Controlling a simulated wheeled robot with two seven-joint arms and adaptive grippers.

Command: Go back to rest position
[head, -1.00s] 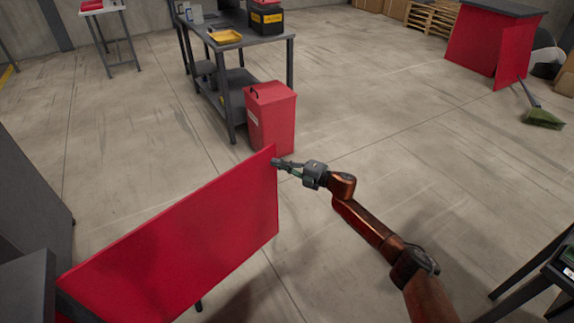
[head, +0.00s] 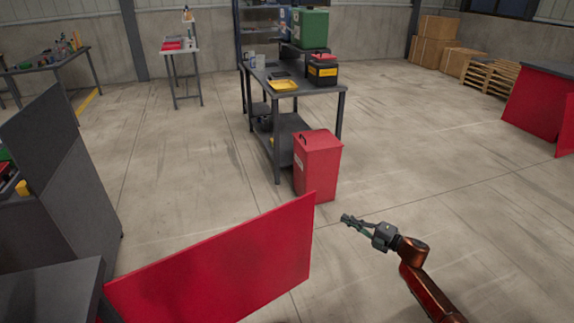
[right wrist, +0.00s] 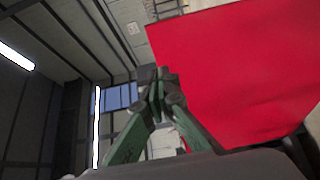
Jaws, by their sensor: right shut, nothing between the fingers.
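My right gripper (head: 346,220) is in the head view, at the end of my orange arm that comes in from the lower right. Its fingers are together and hold nothing. It is over open floor, to the right of the red panel (head: 225,265), with a visible gap between them in the picture. In the right wrist view the closed green-grey fingers (right wrist: 158,75) point upward in the picture, and a large red surface (right wrist: 240,70) fills the right side. My left gripper is not in view.
A red bin (head: 318,165) stands on the floor beyond the gripper, beside a dark workbench (head: 310,88) with a yellow tray (head: 284,86). A grey cabinet (head: 70,210) is at the left. Floor to the right is clear.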

